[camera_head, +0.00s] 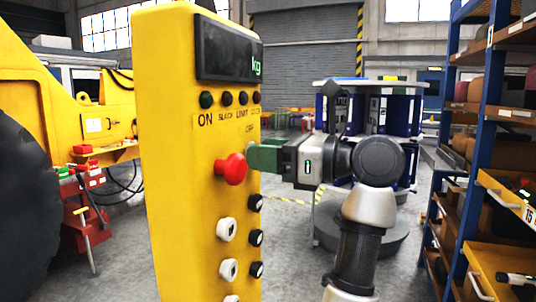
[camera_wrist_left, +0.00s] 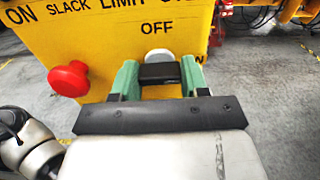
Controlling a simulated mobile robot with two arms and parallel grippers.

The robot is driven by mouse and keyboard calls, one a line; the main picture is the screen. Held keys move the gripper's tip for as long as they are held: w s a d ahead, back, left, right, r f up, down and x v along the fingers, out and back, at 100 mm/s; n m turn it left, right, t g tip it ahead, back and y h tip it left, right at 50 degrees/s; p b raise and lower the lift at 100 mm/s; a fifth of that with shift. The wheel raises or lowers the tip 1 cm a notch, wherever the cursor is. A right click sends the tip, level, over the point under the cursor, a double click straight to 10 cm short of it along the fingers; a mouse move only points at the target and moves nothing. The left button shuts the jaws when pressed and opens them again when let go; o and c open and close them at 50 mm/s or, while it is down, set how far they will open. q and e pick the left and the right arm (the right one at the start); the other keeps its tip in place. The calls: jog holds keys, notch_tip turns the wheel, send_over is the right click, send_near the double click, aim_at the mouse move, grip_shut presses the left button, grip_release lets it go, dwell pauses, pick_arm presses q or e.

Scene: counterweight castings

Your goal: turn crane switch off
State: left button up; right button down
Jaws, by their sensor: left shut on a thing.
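The crane switch (camera_wrist_left: 158,55) has a pale round base under the OFF label on the yellow control box (camera_wrist_left: 110,60). A black part shows in front of this base, between my fingers. In the head view the box (camera_head: 170,150) stands upright, and the switch is mostly hidden behind my fingers. My left gripper (camera_head: 256,158) reaches the box's right side; its green fingers also show in the left wrist view (camera_wrist_left: 159,80), one on each side of the switch, shut on it. My right gripper is not in view.
A red mushroom button (camera_head: 231,168) sticks out just left of my gripper. White knobs (camera_head: 228,229) and black knobs (camera_head: 255,203) sit below. A kg display (camera_head: 225,50) is at the top. A loaded blue shelf (camera_head: 470,130) stands at right, a yellow machine (camera_head: 50,90) at left.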

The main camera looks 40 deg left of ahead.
pick_arm(q)
jog(key=shift+f, duration=0.1)
jog(key=shift+n+b, duration=0.6)
jog(key=shift+n, duration=0.2)
jog(key=n+b, duration=0.2)
jog(key=n, duration=0.2)
jog(key=n+b, duration=0.2)
jog(key=n, duration=0.4)
jog(key=shift+n, duration=0.3)
jog(key=shift+n+b, duration=0.75)
jog(key=shift+n, duration=2.05)
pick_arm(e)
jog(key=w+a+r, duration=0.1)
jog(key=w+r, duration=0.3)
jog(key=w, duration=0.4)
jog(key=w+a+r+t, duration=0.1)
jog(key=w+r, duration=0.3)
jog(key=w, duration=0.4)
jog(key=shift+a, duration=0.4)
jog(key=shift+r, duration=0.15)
pick_arm(q)
jog(key=o, duration=0.9)
jog(key=shift+a, duration=0.15)
